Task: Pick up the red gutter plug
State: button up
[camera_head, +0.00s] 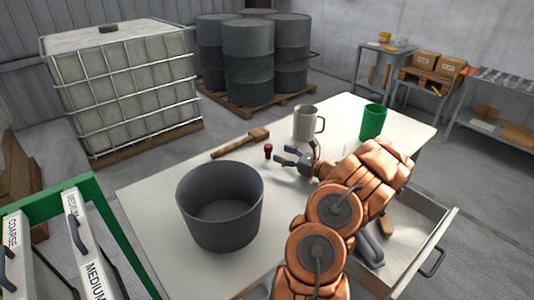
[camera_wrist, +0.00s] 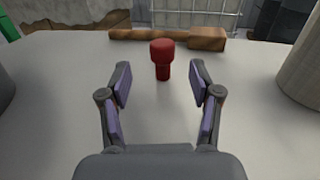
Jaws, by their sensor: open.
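The red gutter plug (camera_head: 268,151) stands upright on the white table, wide head on top and narrower stem below. In the wrist view the red plug (camera_wrist: 162,59) is just beyond my fingertips, roughly centred between them. My gripper (camera_head: 282,155) comes in from the right at low height, its fingers pointing at the plug. In the wrist view my gripper (camera_wrist: 160,83) is open and empty, with purple pads facing each other. The plug appears untouched.
A wooden mallet (camera_head: 240,142) lies behind the plug. A large dark grey bucket (camera_head: 219,237) stands in front on the left. A metal mug (camera_head: 304,123) and a green cup (camera_head: 373,121) stand to the right. An open drawer (camera_head: 437,240) juts out on the right.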

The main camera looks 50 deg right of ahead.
aim_at(269, 146)
jog(key=shift+w+a+r+p, duration=0.15)
jog(key=shift+w+p, duration=0.05)
jog(key=shift+w, duration=0.45)
jog(key=shift+w+a+r+p, duration=0.1)
jog(key=shift+w+a+p, duration=0.1)
jog(key=shift+w, duration=0.4)
jog(key=shift+w+p, duration=0.9)
jog(key=shift+w, duration=1.35)
jog(key=c, duration=1)
jog(key=shift+c, duration=0.2)
jog(key=shift+r, duration=0.15)
jog(key=shift+r+b, duration=0.85)
jog(key=shift+r, duration=0.7)
jog(key=s+a+r+b, duration=0.1)
jog(key=s+a+b, duration=0.3)
jog(key=s+a, duration=0.7)
jog(key=shift+s+a+r, duration=0.15)
jog(key=shift+s+r, duration=0.05)
jog(key=shift+r, duration=0.2)
